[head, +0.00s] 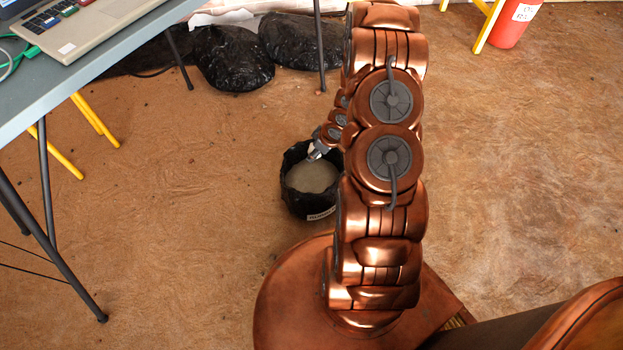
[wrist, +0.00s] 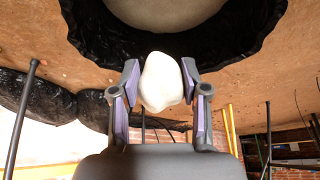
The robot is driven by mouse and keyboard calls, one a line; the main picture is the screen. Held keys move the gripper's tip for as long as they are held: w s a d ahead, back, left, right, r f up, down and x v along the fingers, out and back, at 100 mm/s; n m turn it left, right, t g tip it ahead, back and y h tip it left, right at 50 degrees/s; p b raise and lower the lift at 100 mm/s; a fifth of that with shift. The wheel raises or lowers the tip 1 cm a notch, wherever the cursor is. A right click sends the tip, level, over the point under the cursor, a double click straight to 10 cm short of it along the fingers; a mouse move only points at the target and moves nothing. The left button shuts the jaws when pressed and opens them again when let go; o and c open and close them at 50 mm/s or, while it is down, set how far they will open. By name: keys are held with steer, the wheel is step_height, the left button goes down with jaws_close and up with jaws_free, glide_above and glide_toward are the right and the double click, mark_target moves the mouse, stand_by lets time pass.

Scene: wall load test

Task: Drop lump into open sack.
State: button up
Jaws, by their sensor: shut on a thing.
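An open black sack (head: 296,205) with a pale grey inside stands on the brown floor, left of my arm in the head view. Its dark crinkled rim (wrist: 240,45) and pale inside fill the top of the wrist view. My gripper (wrist: 161,78) is shut on a whitish, rounded lump (wrist: 162,88), one finger on each side. In the head view my gripper (head: 315,153) is at the sack's upper right rim, by its mouth; the lump cannot be made out there. The gap between lump and sack is hard to judge.
A grey table (head: 100,50) with a laptop (head: 85,25) is at the upper left, its dark legs reaching the floor. Closed black bags (head: 232,57) lie at the back. A red cylinder (head: 515,25) is at the upper right. Floor left of the sack is clear.

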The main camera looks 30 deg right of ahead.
mark_target(322, 156)
steer(key=shift+s+d+f+b, duration=0.1)
steer(key=shift+d+f+b, duration=0.05)
steer(key=shift+f+b, duration=0.45)
steer(key=shift+d+f+b, duration=0.1)
steer(key=shift+f+b, duration=0.5)
step_height(322, 156, down, 3)
steer(key=b, duration=0.4)
steer(key=shift+f, duration=0.15)
steer(key=o, duration=1.3)
steer(key=shift+v, duration=6.05)
steer(key=shift+s+a, duration=0.1)
